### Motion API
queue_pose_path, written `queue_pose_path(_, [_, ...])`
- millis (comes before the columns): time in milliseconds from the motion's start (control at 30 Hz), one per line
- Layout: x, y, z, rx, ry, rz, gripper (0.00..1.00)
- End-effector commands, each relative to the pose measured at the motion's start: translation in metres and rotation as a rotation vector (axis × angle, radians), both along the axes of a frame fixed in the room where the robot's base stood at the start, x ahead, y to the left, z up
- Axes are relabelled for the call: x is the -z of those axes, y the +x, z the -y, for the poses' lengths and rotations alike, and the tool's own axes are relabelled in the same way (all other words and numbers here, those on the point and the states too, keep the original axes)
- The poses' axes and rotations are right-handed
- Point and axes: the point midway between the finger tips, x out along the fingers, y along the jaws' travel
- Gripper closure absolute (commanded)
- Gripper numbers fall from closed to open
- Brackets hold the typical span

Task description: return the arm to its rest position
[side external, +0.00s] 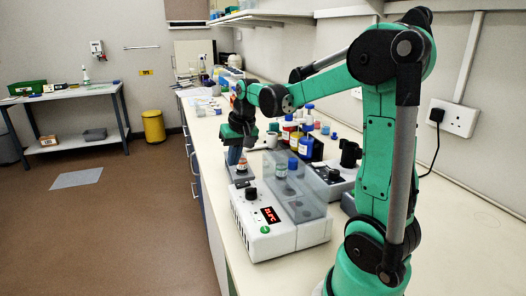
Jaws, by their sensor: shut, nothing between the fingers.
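My green arm reaches from the right foreground over the pale bench (430,235). My gripper (235,157) points down above the left rear part of a white instrument (270,240) with a red lit display. The gripper is shut, and nothing shows held in it. The fingertips are small in this view, and I cannot tell how far they are from the object below them.
A jar with a blue lid (292,165) and another small jar stand by the instrument's grey cover. A second device (335,180) is close to my arm. The bench's front right is clear.

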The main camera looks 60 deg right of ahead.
Motion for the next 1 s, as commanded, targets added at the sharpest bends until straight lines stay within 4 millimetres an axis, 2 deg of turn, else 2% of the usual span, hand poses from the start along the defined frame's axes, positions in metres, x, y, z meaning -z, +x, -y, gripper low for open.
queue_pose_path(267, [-0.001,0.000,-0.001,-0.003,-0.001,0.001,1.00])
queue_pose_path(367, [-0.004,0.000,-0.014,-0.036,-0.014,0.012,1.00])
queue_pose_path(467, [-0.011,-0.003,-0.044,-0.115,-0.048,0.044,1.00])
queue_pose_path(533, [-0.015,-0.009,-0.071,-0.194,-0.080,0.078,1.00])
queue_pose_path(700, [-0.016,-0.030,-0.132,-0.393,-0.154,0.176,1.00])
queue_pose_path(833, [-0.010,-0.045,-0.163,-0.507,-0.189,0.242,1.00])
queue_pose_path(1000, [-0.004,-0.055,-0.180,-0.583,-0.212,0.288,1.00])
